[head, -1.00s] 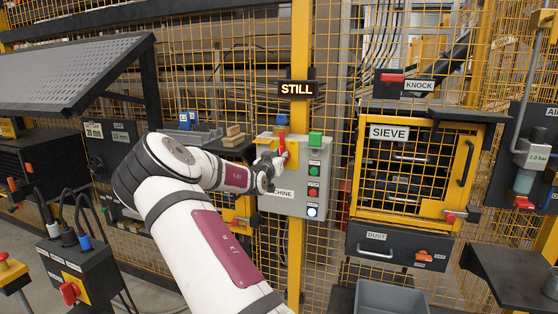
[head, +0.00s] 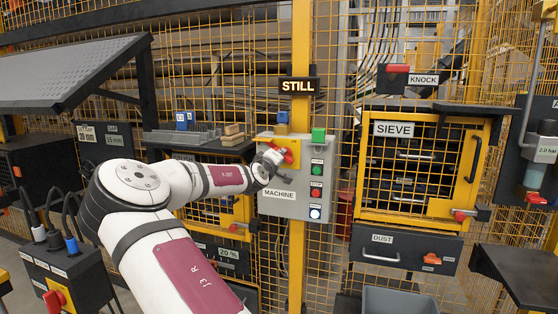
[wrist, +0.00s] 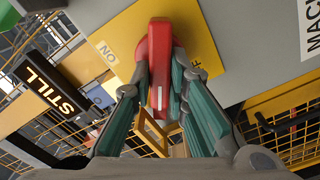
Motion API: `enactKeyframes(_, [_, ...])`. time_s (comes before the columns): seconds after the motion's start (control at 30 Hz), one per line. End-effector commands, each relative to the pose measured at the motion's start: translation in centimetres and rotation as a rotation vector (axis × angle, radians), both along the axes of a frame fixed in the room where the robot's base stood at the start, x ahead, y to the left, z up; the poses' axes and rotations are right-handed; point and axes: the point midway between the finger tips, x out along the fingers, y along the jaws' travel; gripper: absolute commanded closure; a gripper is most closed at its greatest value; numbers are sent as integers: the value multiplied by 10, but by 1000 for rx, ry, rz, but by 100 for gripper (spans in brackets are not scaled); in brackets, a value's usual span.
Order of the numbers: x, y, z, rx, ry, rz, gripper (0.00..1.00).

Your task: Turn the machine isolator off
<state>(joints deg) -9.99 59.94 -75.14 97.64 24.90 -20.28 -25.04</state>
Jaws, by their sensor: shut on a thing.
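The machine isolator is a red handle (head: 288,156) on a yellow plate (wrist: 120,35) at the upper left of the grey MACHINE box (head: 285,205). In the head view the handle is tilted, partly hidden by my gripper (head: 272,160). In the wrist view my gripper (wrist: 158,80) has its two fingers on either side of the red handle (wrist: 159,45), shut on it. The ON mark (wrist: 107,52) shows left of the handle. The OFF mark at its right is partly covered by a finger.
A lit STILL sign (head: 299,86) hangs above the box. Green, red and white buttons (head: 316,192) run down the box's right side. The SIEVE cage (head: 425,165) stands to the right, with a DUST drawer (head: 405,250) below. Yellow mesh fencing is behind.

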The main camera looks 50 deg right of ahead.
Motion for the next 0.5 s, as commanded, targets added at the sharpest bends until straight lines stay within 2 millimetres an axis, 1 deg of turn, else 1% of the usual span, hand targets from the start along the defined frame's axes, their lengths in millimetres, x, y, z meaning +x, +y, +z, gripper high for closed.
enactKeyframes(0.2, [2,1,-3,-77,187,1,100])
enactKeyframes(0.5, [2,1,-4,-160,385,2,100])
